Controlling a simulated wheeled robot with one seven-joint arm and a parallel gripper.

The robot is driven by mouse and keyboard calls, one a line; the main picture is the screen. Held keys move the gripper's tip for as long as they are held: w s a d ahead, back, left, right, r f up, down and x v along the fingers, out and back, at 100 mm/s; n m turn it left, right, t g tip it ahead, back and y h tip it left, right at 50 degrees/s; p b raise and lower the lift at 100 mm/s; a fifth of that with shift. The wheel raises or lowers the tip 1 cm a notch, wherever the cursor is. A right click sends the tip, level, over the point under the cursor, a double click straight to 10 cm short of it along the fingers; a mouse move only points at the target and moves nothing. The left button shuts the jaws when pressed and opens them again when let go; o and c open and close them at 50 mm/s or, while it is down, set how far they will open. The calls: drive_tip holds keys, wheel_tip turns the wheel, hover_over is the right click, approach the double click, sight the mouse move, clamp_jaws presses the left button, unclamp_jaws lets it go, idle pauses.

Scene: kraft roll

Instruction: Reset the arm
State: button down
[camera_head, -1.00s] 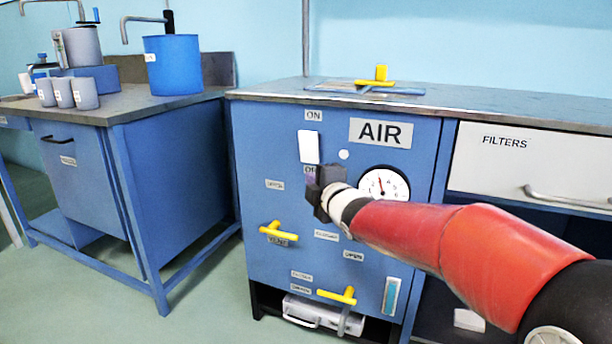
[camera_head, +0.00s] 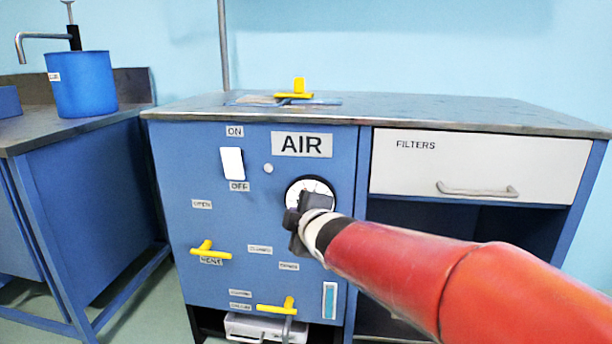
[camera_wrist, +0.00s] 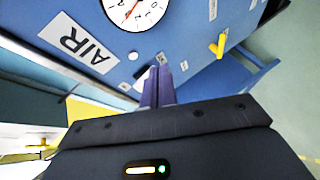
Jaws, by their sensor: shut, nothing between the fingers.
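My red arm reaches in from the lower right in the head view. My gripper (camera_head: 296,218) is in front of the blue AIR panel (camera_head: 180,160), just below the round gauge (camera_head: 312,190), and covers part of it. In the wrist view my gripper (camera_wrist: 160,72) shows its two purple fingers together, with nothing between them. The gauge (camera_wrist: 135,8) and the AIR label (camera_wrist: 77,42) are also in that view. I cannot tell how far the fingertips are from the panel.
The panel carries a white ON/OFF switch (camera_head: 232,163), a yellow vent handle (camera_head: 208,250) and a lower yellow handle (camera_head: 277,307). Another yellow handle (camera_head: 295,92) is on the worktop. A white FILTERS drawer (camera_head: 478,165) is at the right. A blue bucket (camera_head: 82,84) stands on the left bench.

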drive_tip(key=s+d+m+g+h+p, duration=0.2)
drive_tip(key=s+d+m+h, duration=0.45)
drive_tip(key=d, duration=0.55)
drive_tip(key=s+d+f+m+g+p, duration=0.1)
drive_tip(key=s+d+f+m+g, duration=0.1)
drive_tip(key=s, duration=0.5)
drive_tip(key=s+d+f+m+g, duration=0.1)
drive_tip(key=s+d+f+m, duration=0.1)
drive_tip(key=s+d+m, duration=0.2)
drive_tip(key=s+d+f+m+g+p, duration=0.1)
drive_tip(key=s+d+m, duration=0.3)
drive_tip(key=s, duration=0.6)
drive_tip(key=f+m+g, duration=0.1)
drive_tip(key=m, duration=0.1)
drive_tip(key=shift+s+m+g+p, duration=0.2)
drive_tip(key=shift+m+g+p, duration=0.1)
drive_tip(key=shift+m+p, duration=0.05)
